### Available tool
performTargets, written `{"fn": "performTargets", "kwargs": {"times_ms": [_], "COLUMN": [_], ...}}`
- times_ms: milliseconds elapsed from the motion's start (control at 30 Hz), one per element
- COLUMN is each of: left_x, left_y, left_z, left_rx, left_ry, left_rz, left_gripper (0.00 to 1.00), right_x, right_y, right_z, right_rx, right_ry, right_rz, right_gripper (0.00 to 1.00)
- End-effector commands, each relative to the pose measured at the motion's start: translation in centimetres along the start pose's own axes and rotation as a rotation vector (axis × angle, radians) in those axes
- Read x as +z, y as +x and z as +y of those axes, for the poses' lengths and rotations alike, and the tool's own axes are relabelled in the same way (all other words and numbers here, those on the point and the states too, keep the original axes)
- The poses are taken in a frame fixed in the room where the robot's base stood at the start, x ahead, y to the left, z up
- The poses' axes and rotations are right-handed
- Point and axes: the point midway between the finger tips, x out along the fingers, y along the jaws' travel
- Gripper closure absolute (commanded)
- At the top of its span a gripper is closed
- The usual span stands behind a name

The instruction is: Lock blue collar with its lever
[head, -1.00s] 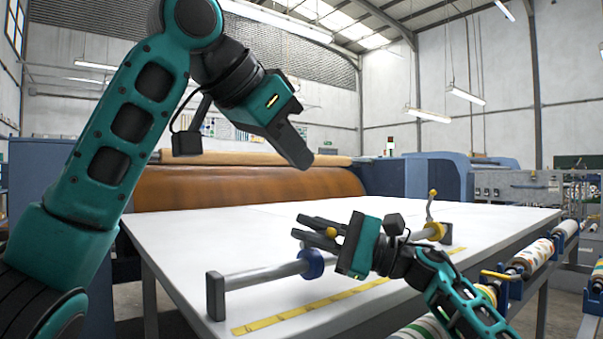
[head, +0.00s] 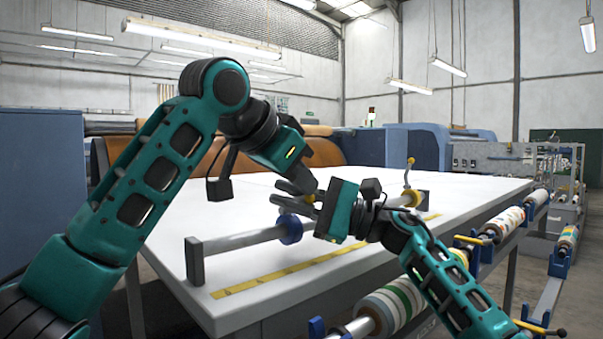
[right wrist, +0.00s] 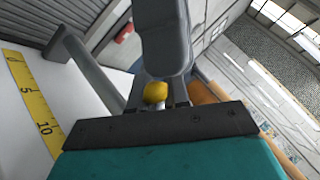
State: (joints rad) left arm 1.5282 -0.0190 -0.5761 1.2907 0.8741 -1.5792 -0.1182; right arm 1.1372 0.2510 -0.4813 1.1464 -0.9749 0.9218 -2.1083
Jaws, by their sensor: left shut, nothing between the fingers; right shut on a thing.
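The blue collar (head: 291,229) sits around the grey bar (head: 243,240) above the white table, in the head view. A yellow knob (head: 309,197) shows by my right gripper's fingers, just above the collar; the lever's shaft is largely hidden. My right gripper (head: 286,203) is shut on this lever knob, which also shows between its fingers in the right wrist view (right wrist: 155,92). My left gripper (head: 309,184) is shut and empty, its tip close above the right fingers; I cannot tell whether they touch.
A yellow collar (head: 411,198) with an upright knobbed lever (head: 410,172) sits further right along the bar. A dark end block (head: 194,261) holds the bar's left end. A yellow measuring strip (head: 300,266) lies along the white table (head: 260,190). Printed rolls (head: 385,306) stand right of it.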

Motion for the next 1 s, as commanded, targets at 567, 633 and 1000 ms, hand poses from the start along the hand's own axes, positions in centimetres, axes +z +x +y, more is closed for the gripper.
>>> {"fn": "performTargets", "kwargs": {"times_ms": [567,633,1000], "left_x": [1.2,1.2,1.1], "left_y": [1.2,1.2,1.1], "left_z": [0.5,0.5,0.4], "left_rx": [-0.032,-0.032,-0.036], "left_ry": [0.046,0.045,0.044], "left_rz": [-0.011,-0.013,-0.006], "left_gripper": [1.0,1.0,1.0], "right_x": [0.1,0.1,0.1], "right_y": [0.1,0.1,0.0], "right_z": [0.1,0.1,-0.1], "right_rx": [0.004,0.003,-0.001], "right_ry": [0.002,0.001,-0.001], "right_rz": [-0.004,-0.004,-0.002], "right_gripper": [0.83,0.76,0.63]}}
